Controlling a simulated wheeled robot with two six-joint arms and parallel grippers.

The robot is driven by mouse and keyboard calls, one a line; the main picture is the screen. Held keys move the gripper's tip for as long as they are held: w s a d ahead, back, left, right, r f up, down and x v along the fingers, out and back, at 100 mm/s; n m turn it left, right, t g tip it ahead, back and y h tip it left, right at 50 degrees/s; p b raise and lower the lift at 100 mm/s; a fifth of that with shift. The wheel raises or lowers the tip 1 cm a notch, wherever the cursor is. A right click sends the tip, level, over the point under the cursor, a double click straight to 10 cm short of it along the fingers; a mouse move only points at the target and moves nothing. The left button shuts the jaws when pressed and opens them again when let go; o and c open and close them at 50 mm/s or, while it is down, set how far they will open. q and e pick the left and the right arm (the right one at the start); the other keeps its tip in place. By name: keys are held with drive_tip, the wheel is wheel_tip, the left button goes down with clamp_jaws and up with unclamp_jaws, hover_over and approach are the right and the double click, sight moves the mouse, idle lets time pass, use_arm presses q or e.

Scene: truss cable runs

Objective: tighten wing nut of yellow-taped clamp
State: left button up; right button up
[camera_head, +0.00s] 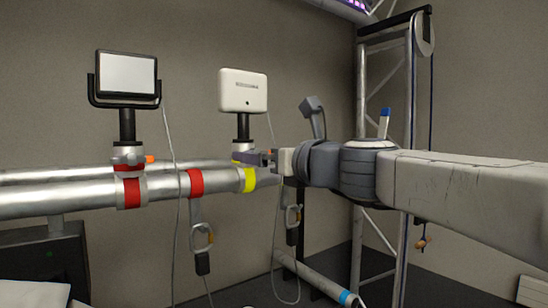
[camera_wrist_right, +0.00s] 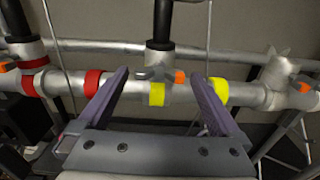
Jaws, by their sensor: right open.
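The yellow-taped clamp (camera_head: 243,147) sits on the silver truss tube and carries a white box on a black post. Yellow tape (camera_head: 248,179) wraps the tube below it. In the right wrist view, the clamp (camera_wrist_right: 157,73) with its orange-tipped wing nut (camera_wrist_right: 181,77) lies ahead, between the lines of my fingers. Yellow bands show below the clamp (camera_wrist_right: 157,94) and by the right finger (camera_wrist_right: 217,92). My right gripper (camera_head: 270,158) is open beside the clamp in the head view; its purple fingers (camera_wrist_right: 165,98) are spread with nothing between them. My left gripper is out of view.
A red-taped clamp (camera_head: 128,158) with an orange nut holds a screen (camera_head: 127,74) to the left. A red band (camera_head: 195,182) and hanging cables lie between the clamps. Another orange-tipped clamp (camera_wrist_right: 302,86) is at the right wrist view's edge. A truss tower (camera_head: 408,110) stands behind my arm.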

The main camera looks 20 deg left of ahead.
drive_tip(key=b+v, duration=0.2)
drive_tip(key=v, duration=0.8)
drive_tip(key=shift+d, duration=0.1)
